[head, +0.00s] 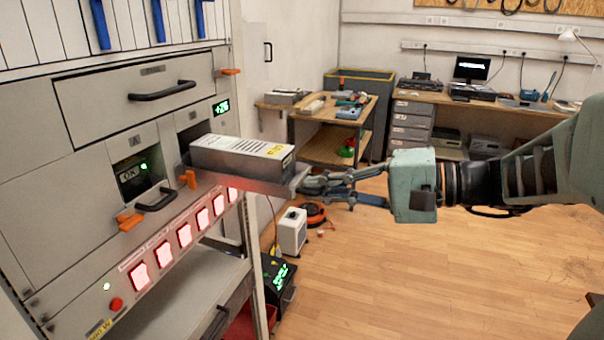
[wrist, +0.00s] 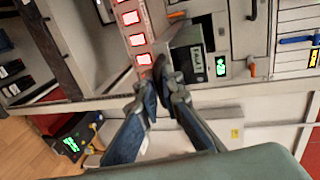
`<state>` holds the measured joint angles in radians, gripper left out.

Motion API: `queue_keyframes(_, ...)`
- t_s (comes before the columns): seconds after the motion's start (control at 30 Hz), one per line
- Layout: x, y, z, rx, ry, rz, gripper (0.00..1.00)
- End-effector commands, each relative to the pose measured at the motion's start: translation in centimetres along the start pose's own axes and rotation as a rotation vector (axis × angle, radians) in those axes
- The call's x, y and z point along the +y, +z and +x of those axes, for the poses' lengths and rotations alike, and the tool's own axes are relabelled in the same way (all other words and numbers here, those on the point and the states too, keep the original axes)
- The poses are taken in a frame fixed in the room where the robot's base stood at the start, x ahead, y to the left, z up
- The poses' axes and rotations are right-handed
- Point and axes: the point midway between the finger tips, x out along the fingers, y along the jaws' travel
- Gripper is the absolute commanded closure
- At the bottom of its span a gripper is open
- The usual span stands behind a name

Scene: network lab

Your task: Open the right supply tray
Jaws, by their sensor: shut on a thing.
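The right supply tray (head: 235,180) sticks out of the right bay of the grey rack. A grey box-shaped supply unit with a white label (head: 240,153) lies on it. My gripper (head: 308,182) is at the tray's outer end and is shut on its handle, which the fingers mostly hide. In the wrist view my gripper's fingers (wrist: 163,82) meet at the end of the pulled-out tray (wrist: 178,40). The left bay (head: 140,170) holds a unit with a green light and a black handle (head: 157,199), and stays in the rack.
Orange latches (head: 130,221) and a row of lit red switches (head: 184,235) sit around and below the bays. A closed drawer (head: 150,92) is above. A wooden cart (head: 328,135) and a desk (head: 500,112) stand behind. The floor at right is clear.

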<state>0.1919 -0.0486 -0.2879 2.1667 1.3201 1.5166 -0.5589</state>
Motion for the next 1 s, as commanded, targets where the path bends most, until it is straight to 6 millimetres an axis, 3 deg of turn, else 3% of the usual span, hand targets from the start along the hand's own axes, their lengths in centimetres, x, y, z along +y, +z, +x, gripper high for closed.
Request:
queue_keyframes(0.2,0.1,0.1,0.1,-0.002,0.001,0.0,1.0)
queue_keyframes(0.23,0.1,0.1,0.1,-0.002,0.001,0.0,0.92)
queue_keyframes(0.4,0.0,0.0,0.1,-0.002,0.001,0.0,0.76)
queue_keyframes(0.7,0.0,0.0,-0.2,0.001,0.0,0.0,0.76)
queue_keyframes(0.87,0.0,-0.1,-2.1,0.004,0.0,0.0,0.76)
queue_keyframes(1.0,0.1,-0.2,-5.1,0.005,0.001,0.0,0.76)
